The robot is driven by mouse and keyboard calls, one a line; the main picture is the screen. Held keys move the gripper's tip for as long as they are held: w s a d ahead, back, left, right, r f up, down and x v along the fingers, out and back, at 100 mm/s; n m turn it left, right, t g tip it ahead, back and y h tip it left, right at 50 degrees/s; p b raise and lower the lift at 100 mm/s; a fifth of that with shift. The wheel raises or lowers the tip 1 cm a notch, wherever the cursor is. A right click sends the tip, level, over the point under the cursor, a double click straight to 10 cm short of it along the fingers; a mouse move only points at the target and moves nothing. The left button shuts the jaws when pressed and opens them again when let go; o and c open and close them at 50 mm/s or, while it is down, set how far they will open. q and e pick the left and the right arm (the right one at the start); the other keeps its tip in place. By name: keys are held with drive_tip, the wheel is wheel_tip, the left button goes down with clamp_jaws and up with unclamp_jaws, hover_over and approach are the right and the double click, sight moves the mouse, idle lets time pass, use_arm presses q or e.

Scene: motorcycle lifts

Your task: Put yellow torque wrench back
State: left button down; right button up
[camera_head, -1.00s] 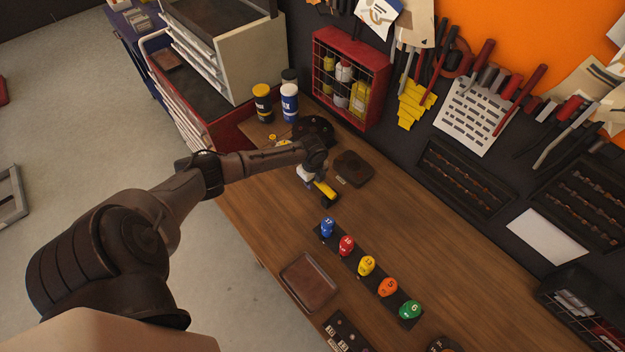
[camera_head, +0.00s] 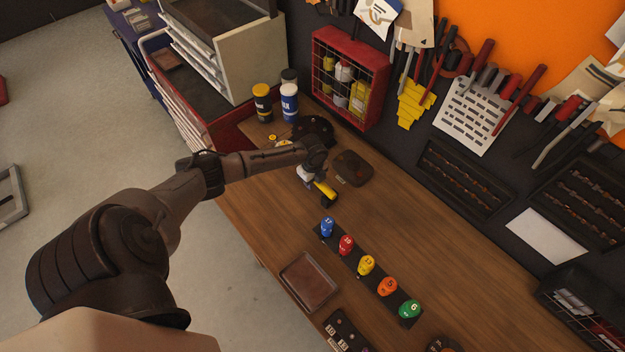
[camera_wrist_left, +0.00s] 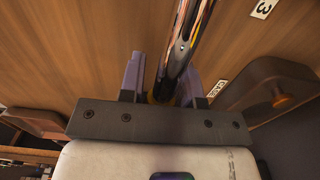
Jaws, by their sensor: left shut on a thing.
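My left gripper (camera_head: 313,183) is over the far left part of the wooden bench. It is shut on the yellow torque wrench (camera_head: 326,192), which shows as a short yellow and dark piece just beyond the jaws. In the left wrist view, the purple fingers (camera_wrist_left: 163,88) stand on either side of a shiny dark shaft (camera_wrist_left: 190,38) with some yellow at its base. The rest of the wrench is hidden by the gripper. I cannot tell whether it touches the bench. My right gripper is not in view.
A row of numbered coloured sockets (camera_head: 367,265) stands on a dark strip. A brown tray (camera_head: 309,283) lies beside it. A dark brown dish (camera_head: 352,168) is close to the gripper. Bottles (camera_head: 289,103) and a red rack (camera_head: 350,76) stand behind. The bench's middle right is clear.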

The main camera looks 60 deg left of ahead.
use_arm(q)
drive_tip(key=shift+f, duration=0.4)
drive_tip(key=c, duration=1)
unclamp_jaws()
drive_tip(key=shift+a, duration=0.1)
drive_tip(key=shift+o, duration=1.2)
wheel_tip(320, 180, up, 14)
drive_tip(key=shift+f+b, duration=0.1)
drive_tip(key=shift+b, duration=0.25)
